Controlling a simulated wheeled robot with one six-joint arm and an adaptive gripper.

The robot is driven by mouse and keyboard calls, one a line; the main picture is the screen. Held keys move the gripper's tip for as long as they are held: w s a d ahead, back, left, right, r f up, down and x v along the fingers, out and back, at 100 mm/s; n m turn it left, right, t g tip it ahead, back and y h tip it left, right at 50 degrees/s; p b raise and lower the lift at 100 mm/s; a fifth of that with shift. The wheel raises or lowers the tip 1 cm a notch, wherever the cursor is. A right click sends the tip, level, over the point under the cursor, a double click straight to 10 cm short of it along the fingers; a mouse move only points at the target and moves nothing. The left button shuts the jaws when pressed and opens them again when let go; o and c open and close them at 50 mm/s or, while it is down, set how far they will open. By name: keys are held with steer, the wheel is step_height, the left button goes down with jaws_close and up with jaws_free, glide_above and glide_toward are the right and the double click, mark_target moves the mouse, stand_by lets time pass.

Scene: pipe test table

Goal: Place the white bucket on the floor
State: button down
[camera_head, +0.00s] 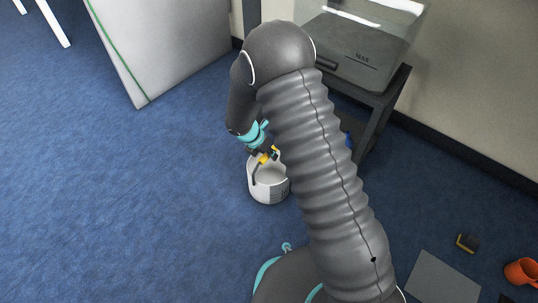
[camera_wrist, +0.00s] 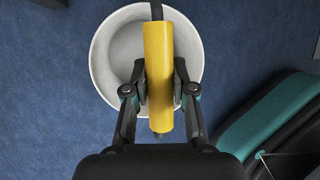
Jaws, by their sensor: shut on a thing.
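The white bucket (camera_head: 268,188) is upright, left of my arm in the head view. Its dark handle carries a yellow grip (camera_head: 265,158). My gripper (camera_head: 267,154) is above the bucket. In the wrist view my gripper (camera_wrist: 160,88) is shut on the yellow grip (camera_wrist: 158,50), one finger on each side. The round white bucket (camera_wrist: 102,62) shows beneath it and looks empty where visible. Part of its inside is hidden by the grip and fingers. I cannot tell whether the bucket's bottom touches the blue carpet floor (camera_head: 150,210).
A clear tank (camera_head: 350,45) marked MAX sits on a dark stand (camera_head: 378,115) behind my arm. A white panel (camera_head: 165,45) stands at the back left. A grey plate (camera_head: 443,278), a small black-and-yellow thing (camera_head: 467,242) and an orange mug (camera_head: 521,271) lie right. The left carpet is clear.

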steer(key=shift+f, duration=0.25)
steer(key=c, duration=1)
jaws_free()
steer(key=shift+o, duration=0.2)
steer(key=p+v, duration=0.2)
steer(key=v, duration=1)
steer(key=shift+p, duration=0.3)
steer(key=shift+r, duration=0.2)
